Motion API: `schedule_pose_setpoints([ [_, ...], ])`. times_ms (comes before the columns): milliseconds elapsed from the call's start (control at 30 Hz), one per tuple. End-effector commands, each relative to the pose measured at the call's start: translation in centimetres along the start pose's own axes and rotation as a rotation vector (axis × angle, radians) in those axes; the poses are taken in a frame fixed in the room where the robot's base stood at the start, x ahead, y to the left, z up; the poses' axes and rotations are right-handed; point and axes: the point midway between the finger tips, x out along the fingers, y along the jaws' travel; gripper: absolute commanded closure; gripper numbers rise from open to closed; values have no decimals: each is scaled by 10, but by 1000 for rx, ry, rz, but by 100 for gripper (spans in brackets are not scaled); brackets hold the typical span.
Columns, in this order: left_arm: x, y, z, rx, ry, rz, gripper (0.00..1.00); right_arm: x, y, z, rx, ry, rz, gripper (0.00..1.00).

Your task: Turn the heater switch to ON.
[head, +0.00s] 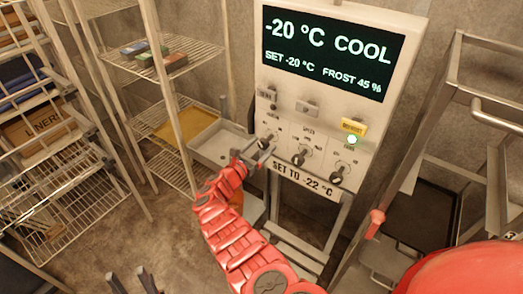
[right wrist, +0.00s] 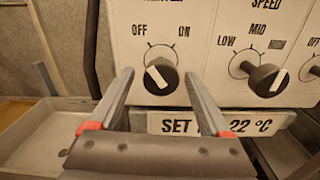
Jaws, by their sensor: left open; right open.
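The heater switch (right wrist: 160,77) is a dark round knob with a white pointer line, between OFF and ON marks, on the white control panel (head: 330,115). Its pointer slants to the upper left, towards OFF. It also shows in the head view (head: 266,141), leftmost in the row of knobs. My right gripper (head: 253,151) is open in front of it. In the right wrist view its fingers (right wrist: 159,76) stand left and right of the knob, with gaps; contact is not visible. My left gripper (head: 135,281) is open and empty at the bottom edge of the head view.
The speed knob (right wrist: 264,77) sits just right of the heater switch; another knob is further right. A display (head: 330,55) reads -20 °C COOL above. A grey tray (head: 218,146) stands left of the panel, and wire shelves (head: 160,75) fill the left. A metal rack stands at right.

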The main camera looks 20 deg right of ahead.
Motion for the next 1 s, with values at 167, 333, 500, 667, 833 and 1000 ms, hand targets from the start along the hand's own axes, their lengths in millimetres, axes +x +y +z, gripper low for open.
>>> schedule_pose_setpoints([
  [167,0,0,0,0,0,0,50,1,0,0,0,0,0,19],
  [333,0,0,0,0,0,0,50,1,0,0,-1,0,-1,39],
  [500,0,0,0,0,0,0,50,0,0,0,-1,0,-1,69],
  [667,0,0,0,0,0,0,50,0,0,0,-1,0,-1,98],
  [833,0,0,0,0,0,0,50,0,0,0,3,0,-1,100],
  [1000,-2,0,0,0,0,0,50,0,0,-1,39,0,0,100],
])
